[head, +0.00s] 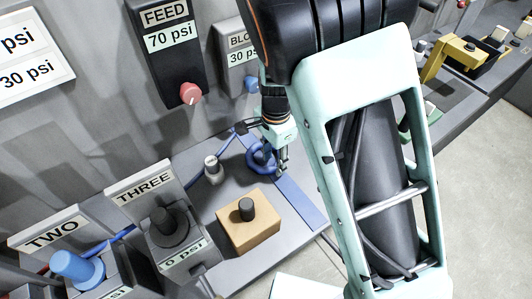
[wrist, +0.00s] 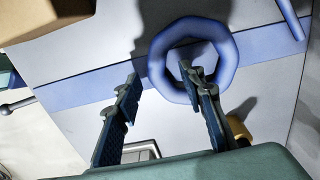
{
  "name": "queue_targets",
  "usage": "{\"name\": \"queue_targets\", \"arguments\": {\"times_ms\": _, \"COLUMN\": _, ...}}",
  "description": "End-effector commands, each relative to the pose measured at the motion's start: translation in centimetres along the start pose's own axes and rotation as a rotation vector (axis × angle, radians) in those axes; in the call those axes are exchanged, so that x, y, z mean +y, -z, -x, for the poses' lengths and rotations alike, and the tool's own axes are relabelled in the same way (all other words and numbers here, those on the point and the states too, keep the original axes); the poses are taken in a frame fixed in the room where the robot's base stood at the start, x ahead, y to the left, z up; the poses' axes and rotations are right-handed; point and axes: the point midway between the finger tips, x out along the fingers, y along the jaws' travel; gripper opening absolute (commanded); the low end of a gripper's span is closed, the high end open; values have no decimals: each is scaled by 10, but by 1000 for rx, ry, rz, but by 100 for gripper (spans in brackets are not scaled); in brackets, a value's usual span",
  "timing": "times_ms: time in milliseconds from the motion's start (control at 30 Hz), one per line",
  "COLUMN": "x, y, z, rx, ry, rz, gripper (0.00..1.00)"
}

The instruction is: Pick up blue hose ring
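The blue hose ring (head: 259,159) lies on the grey bench by a blue stripe, behind the tan block. In the wrist view the ring (wrist: 229,55) shows as a thick round loop with an open middle, over the blue stripe. My gripper (head: 283,162) is down at the ring's right side in the head view. In the wrist view my gripper (wrist: 160,76) has its two fingers apart. The right fingertip overlaps the ring's hole and the left one is outside its left side, with the rim between them. I cannot tell whether either finger touches it.
A tan block (head: 236,233) with a dark peg stands in front of the ring. A small pale fitting (head: 212,168) stands to its left, with blue hose nearby. The FEED panel (head: 168,50) rises behind. The THREE station (head: 172,238) is at left front.

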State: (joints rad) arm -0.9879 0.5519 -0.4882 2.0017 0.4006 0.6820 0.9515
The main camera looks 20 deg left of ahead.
Motion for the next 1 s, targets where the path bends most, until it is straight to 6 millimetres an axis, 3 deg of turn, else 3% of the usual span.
{"name": "queue_targets", "arguments": {"times_ms": 100, "x": 1, "y": 1, "z": -13, "rx": 0, "ry": -1, "rz": -1, "gripper": 37}}
{"name": "queue_targets", "arguments": {"times_ms": 367, "x": 0, "y": 1, "z": -16, "rx": 0, "ry": 1, "rz": -1, "gripper": 37}}
{"name": "queue_targets", "arguments": {"times_ms": 700, "x": 0, "y": 1, "z": -16, "rx": 0, "ry": 1, "rz": -1, "gripper": 2}}
{"name": "queue_targets", "arguments": {"times_ms": 1000, "x": 0, "y": 1, "z": -15, "rx": 0, "ry": 1, "rz": -1, "gripper": 0}}
